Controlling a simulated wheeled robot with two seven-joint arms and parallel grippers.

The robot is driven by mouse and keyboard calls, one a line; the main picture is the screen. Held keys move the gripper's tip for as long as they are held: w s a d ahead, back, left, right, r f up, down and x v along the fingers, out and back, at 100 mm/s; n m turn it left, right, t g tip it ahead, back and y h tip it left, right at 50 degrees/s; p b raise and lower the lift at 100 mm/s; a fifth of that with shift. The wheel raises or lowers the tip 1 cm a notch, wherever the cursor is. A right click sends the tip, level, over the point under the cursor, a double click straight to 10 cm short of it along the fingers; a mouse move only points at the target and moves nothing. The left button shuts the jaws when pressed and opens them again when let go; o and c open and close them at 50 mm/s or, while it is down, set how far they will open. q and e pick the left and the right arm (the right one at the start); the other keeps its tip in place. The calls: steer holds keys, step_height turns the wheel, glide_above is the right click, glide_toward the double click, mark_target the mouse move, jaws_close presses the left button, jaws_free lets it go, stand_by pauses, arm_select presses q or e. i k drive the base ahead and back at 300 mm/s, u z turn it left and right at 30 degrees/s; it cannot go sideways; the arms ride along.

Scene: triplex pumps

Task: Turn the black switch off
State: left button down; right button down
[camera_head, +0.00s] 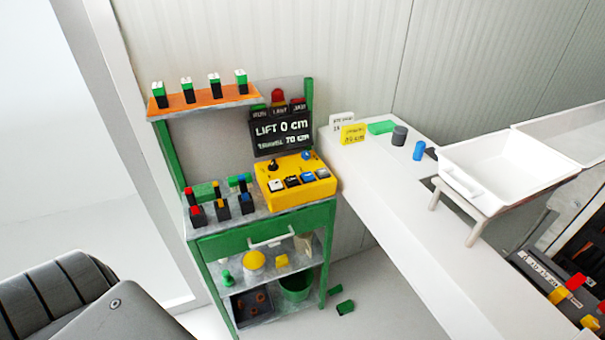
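A yellow control box (297,181) sits on the right part of the green-framed workbench's top (262,224). On its sloped face is a row of small switches: a white one (276,186), a black one (292,181), a blue one (308,177) and a pale one (323,173). A black knob or lever (273,165) and a blue knob (306,155) stand behind the row. The black switch is too small to tell which way it is set. Neither of my grippers is in view.
A black sign (281,131) reading "LIFT 0 cm" stands behind the box, with a red lamp (278,97) above. Small coloured blocks stand left of the box. An orange-topped shelf (205,103) overhangs at left. A white table (400,200) with a white tray (505,170) lies right.

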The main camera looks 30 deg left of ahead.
mark_target(274, 168)
steer(key=z, duration=1.45)
steer(key=k, duration=1.35)
steer(key=u, duration=0.85)
